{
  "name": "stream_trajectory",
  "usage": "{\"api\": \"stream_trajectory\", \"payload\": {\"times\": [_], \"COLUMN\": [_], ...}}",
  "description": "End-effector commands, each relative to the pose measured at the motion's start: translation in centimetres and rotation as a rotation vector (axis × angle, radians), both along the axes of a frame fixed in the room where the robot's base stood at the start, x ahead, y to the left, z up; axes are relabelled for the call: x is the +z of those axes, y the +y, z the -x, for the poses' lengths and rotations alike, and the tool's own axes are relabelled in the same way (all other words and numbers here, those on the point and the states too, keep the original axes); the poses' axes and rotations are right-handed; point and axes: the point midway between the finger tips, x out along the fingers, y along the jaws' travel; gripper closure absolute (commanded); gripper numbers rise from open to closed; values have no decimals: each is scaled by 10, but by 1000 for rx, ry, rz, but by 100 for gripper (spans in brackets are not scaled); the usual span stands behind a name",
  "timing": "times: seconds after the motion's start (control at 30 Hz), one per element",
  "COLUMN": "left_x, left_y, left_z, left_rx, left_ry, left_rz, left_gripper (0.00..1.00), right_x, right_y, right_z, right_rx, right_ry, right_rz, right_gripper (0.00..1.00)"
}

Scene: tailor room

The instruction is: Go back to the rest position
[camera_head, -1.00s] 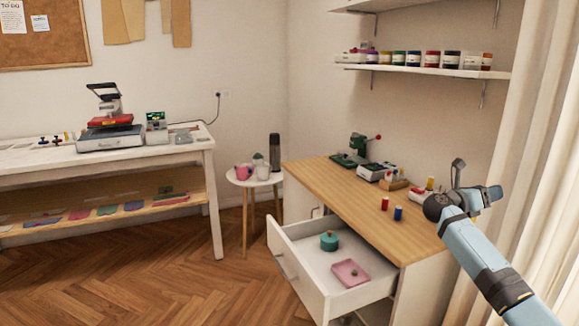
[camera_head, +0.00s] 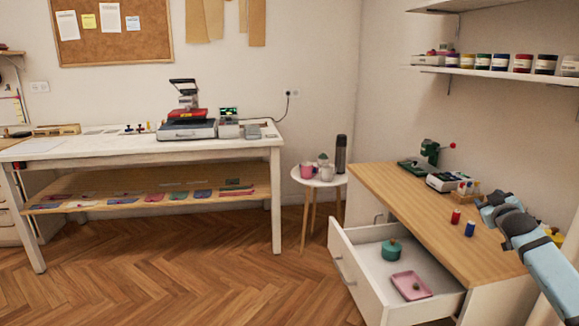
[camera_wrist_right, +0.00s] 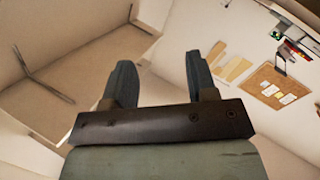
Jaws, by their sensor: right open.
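My right arm comes in from the right edge in the head view, bent above the right end of the wooden desk (camera_head: 420,215). My right gripper (camera_wrist_right: 160,85) shows in the right wrist view with its two fingers apart and nothing between them. The wrist view looks toward the walls, a shelf underside and the cork board. My left gripper is not in the head view.
The white desk drawer (camera_head: 347,268) stands open, holding a teal pot (camera_head: 391,250) and a pink tray (camera_head: 411,286). A red spool (camera_head: 455,217) and a blue spool (camera_head: 470,229) stand on the desk near my right arm. The wood floor (camera_head: 190,275) is clear at left.

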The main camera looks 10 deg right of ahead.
Motion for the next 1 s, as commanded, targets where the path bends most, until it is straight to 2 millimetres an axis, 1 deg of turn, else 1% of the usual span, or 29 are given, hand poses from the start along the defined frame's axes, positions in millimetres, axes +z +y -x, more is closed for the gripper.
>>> {"api": "stream_trajectory", "payload": {"times": [0.03, 0.07, 0.1, 0.27, 0.37, 0.47, 0.5, 0.57, 0.6, 0.67, 0.7, 0.73, 0.77, 0.8, 0.87, 0.9, 1.0], "left_x": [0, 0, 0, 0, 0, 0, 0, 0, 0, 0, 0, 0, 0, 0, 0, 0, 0], "left_y": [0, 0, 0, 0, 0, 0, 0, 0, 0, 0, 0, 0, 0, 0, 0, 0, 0], "left_z": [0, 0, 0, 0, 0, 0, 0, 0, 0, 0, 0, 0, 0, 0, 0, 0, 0], "left_rx": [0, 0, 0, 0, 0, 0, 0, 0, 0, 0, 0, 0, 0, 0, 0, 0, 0], "left_ry": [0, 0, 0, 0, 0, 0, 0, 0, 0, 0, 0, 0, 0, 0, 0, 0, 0], "left_rz": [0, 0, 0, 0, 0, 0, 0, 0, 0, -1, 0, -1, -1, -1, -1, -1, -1], "left_gripper": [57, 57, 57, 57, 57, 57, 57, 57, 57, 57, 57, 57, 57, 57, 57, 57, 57], "right_x": [-6, -19, -32, -82, -118, -159, -177, -203, -220, -241, -255, -264, -272, -282, -294, -299, -304], "right_y": [-9, 1, 15, 65, 101, 145, 164, 195, 216, 247, 268, 283, 298, 318, 346, 364, 400], "right_z": [4, 5, 7, 21, 35, 59, 71, 93, 109, 135, 155, 169, 185, 207, 240, 262, 312], "right_rx": [-51, -40, -16, 55, 104, 162, 188, 227, 252, 289, 313, 329, 345, 365, 391, 407, 433], "right_ry": [60, 76, 83, 123, 154, 190, 206, 233, 249, 272, 288, 300, 312, 326, 348, 360, 384], "right_rz": [65, 66, 57, 33, 12, -20, -36, -65, -86, -122, -149, -169, -192, -222, -273, -307, -387], "right_gripper": [48, 48, 48, 48, 48, 48, 48, 48, 48, 48, 48, 48, 48, 48, 48, 48, 48]}}
